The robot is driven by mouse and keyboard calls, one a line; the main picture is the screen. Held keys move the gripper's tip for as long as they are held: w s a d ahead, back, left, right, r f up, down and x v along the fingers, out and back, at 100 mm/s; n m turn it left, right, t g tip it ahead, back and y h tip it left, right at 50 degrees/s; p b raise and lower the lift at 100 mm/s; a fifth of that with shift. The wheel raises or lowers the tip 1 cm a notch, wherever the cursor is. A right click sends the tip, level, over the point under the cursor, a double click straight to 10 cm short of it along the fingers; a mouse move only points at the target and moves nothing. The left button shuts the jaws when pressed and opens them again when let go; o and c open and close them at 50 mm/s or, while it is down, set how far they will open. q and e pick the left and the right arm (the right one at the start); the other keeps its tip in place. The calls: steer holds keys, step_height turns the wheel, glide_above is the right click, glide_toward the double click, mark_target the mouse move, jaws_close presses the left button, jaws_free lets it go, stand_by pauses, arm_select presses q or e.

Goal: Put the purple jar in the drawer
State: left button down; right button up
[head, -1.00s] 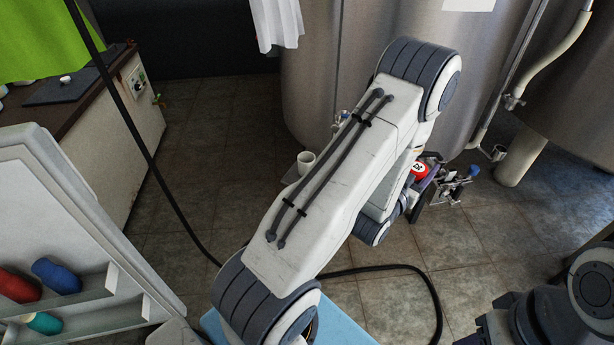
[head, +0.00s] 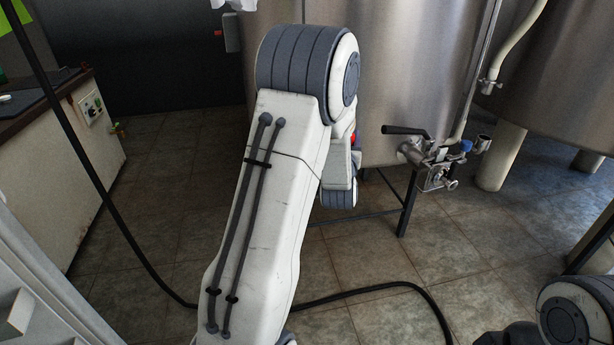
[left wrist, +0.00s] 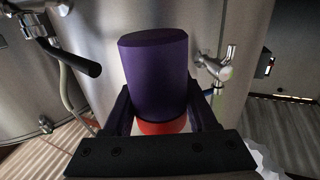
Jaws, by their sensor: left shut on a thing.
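The purple jar (left wrist: 155,75) fills the middle of the left wrist view, with a red part (left wrist: 162,126) at its near end. My left gripper (left wrist: 160,102) is shut on it, one finger along each side. In the head view my left arm hides the gripper and nearly all of the jar; only a small red bit (head: 353,138) shows past the wrist. My right gripper is out of view; only part of my right arm shows at the lower right. No drawer can be made out in either view.
Steel tanks (head: 400,60) stand ahead and right, with a valve (head: 435,165) low on the near one. A counter cabinet (head: 75,150) is at the left. A pale panel (head: 30,270) is at the lower left. A black hose (head: 385,290) crosses the tiled floor.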

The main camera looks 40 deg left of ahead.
arm_select(q)
steer(key=shift+w+a+f+b, duration=0.15)
steer(key=shift+a+f+b, duration=0.3)
steer(key=shift+a+f, duration=1.35)
steer(key=shift+w+a+f+b, duration=0.15)
steer(key=shift+a+f+b, duration=0.35)
steer(key=shift+a+f, duration=1.3)
steer(key=shift+w+a+f+b, duration=0.15)
steer(key=shift+a+f+b, duration=0.3)
steer(key=shift+a+f, duration=1.35)
steer(key=shift+a+r, duration=0.1)
steer(key=shift+r, duration=0.05)
steer(key=shift+f, duration=0.25)
steer(key=shift+c, duration=1)
jaws_free()
steer(key=shift+r, duration=0.25)
steer(key=v, duration=1.2)
